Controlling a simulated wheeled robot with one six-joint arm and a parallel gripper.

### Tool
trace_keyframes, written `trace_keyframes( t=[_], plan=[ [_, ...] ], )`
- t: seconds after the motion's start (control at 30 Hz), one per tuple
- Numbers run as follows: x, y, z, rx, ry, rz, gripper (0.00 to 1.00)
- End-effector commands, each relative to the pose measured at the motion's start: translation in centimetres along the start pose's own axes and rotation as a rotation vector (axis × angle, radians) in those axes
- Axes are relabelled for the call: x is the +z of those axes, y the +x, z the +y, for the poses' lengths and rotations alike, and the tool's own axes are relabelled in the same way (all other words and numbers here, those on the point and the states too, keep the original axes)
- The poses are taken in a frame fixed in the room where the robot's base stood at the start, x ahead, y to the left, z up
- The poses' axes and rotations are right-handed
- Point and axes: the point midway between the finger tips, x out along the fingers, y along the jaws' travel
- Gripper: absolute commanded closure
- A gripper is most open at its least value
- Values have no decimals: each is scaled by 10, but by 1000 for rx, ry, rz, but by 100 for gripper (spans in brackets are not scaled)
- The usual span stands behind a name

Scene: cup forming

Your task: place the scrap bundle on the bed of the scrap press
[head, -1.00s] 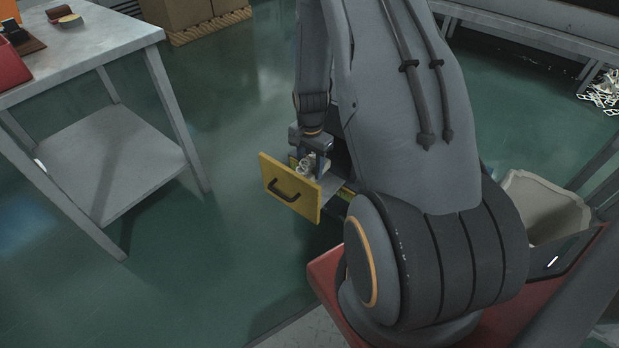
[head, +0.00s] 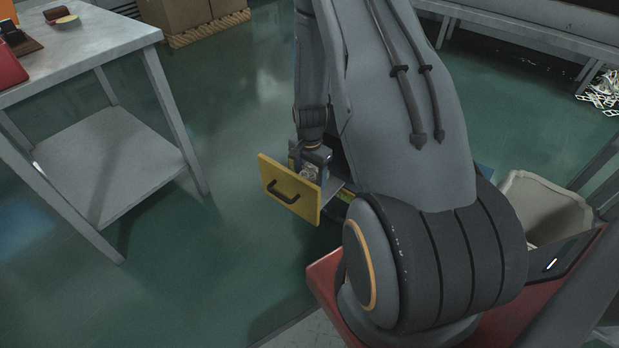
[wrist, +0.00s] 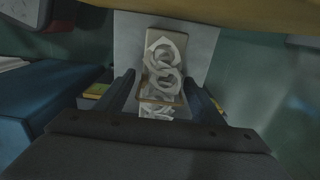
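The scrap bundle (wrist: 164,66), pale looped pieces on a tan block, is on a grey plate (wrist: 204,40) behind a yellow drawer front. In the head view, the bundle (head: 309,170) is mostly hidden by my gripper (head: 311,162). My gripper points down into the pulled-out drawer (head: 289,189). In the wrist view, its two blue-grey fingers (wrist: 160,84) stand on either side of the bundle, with narrow gaps visible, so it looks open. I cannot tell whether the fingertips touch the bundle. I cannot identify the scrap press for certain.
The yellow drawer front stands close beyond my fingers. A metal table (head: 88,50) with a lower shelf stands at left. A pale bin (head: 541,206) is at right. Loose pale scraps (head: 601,92) lie at far right. The green floor between table and drawer is clear.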

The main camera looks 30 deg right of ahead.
Motion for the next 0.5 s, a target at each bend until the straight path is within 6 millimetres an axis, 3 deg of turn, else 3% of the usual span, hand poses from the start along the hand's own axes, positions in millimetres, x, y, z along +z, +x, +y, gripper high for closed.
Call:
trace_keyframes(
  t=[0.27, 0.5],
  plan=[
    [0, -2, 0, 0, 0, 0, 38],
    [0, -36, 0, -2, 0, 2, 38]
  ],
)
